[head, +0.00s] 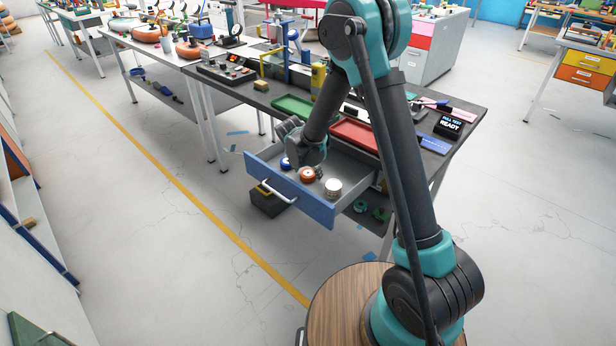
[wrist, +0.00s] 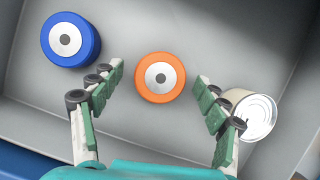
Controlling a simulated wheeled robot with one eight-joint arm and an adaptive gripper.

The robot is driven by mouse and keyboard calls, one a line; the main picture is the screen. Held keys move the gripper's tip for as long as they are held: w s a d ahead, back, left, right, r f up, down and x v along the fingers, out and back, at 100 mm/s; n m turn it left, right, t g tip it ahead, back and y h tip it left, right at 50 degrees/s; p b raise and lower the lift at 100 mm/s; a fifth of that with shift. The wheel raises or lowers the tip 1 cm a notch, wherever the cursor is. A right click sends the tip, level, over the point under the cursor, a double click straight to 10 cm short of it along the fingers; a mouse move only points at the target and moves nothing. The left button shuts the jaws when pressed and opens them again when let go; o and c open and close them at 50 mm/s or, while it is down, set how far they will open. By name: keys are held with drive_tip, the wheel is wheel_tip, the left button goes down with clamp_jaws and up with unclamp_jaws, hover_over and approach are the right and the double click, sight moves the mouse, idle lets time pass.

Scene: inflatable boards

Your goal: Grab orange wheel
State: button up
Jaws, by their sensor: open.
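The orange wheel (wrist: 159,93) has a pale hub with a dark centre and lies in the drawer. In the wrist view it sits between and just beyond my open fingers. My gripper (wrist: 160,98) is open and empty, with green pads on either side of the wheel. In the head view the orange wheel (head: 307,174) lies in the open blue-fronted drawer (head: 296,205), just below my arm's end. My fingers are mostly hidden there by the wrist.
A blue wheel (wrist: 71,39) lies left of the orange one in the drawer. A pale can (wrist: 256,117) stands to the right, close to my right finger. Above the drawer, the dark benchtop holds a green tray (head: 294,106) and a red tray (head: 354,134).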

drive_tip(key=c, duration=1.3)
